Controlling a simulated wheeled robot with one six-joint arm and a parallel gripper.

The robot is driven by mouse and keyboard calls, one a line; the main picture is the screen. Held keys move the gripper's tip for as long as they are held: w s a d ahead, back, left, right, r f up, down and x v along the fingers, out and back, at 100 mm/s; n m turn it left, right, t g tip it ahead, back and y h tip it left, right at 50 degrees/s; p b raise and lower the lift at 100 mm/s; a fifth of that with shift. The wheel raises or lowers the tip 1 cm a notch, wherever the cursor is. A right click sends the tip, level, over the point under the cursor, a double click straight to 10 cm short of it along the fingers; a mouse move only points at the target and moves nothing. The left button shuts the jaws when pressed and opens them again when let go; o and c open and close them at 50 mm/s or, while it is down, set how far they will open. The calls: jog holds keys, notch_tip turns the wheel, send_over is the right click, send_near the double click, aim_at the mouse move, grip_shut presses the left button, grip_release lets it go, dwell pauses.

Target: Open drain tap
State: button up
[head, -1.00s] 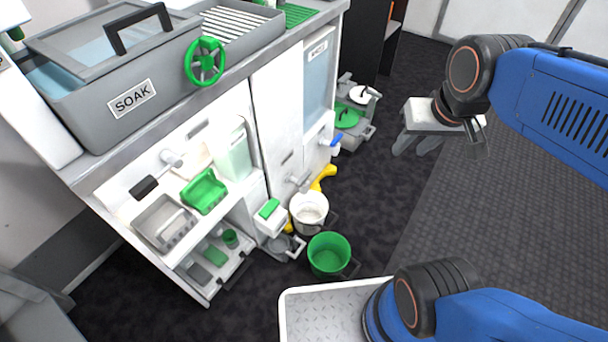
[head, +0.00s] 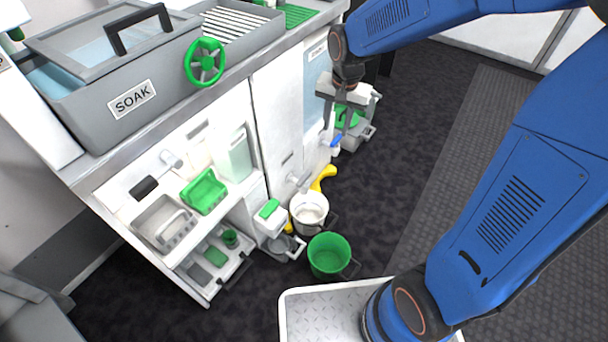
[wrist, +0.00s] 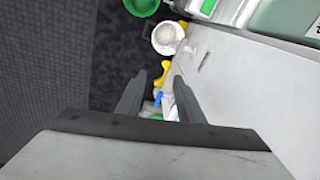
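A small tap with a blue handle (head: 336,141) sticks out from the right end of the white cabinet front. A second, grey tap (head: 298,181) sits lower on the cabinet, above a white bucket (head: 309,211). I cannot tell from a label which is the drain tap. My gripper (head: 338,122) points down just above the blue-handled tap, its fingers apart. In the wrist view my gripper (wrist: 159,84) is open and empty, with the blue handle (wrist: 158,98) showing between and beyond the fingers. Whether either finger touches it is unclear.
A green bucket (head: 329,256) stands on the floor before the white one. A yellow curved object (head: 323,178) lies near the cabinet. A grey unit with a green part (head: 349,117) stands behind my gripper.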

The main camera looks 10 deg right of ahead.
aim_at(304, 177)
jog(key=w+a+f+m+g, duration=0.1)
jog(key=w+a+f, duration=0.25)
jog(key=f, duration=0.25)
jog(key=w+a+f+m, duration=0.1)
jog(key=w+a+f, duration=0.2)
jog(key=a+f, duration=0.25)
jog(key=f, duration=1.8)
jog(key=shift+s+d+f, duration=0.1)
jog(key=shift+d, duration=0.15)
grip_shut()
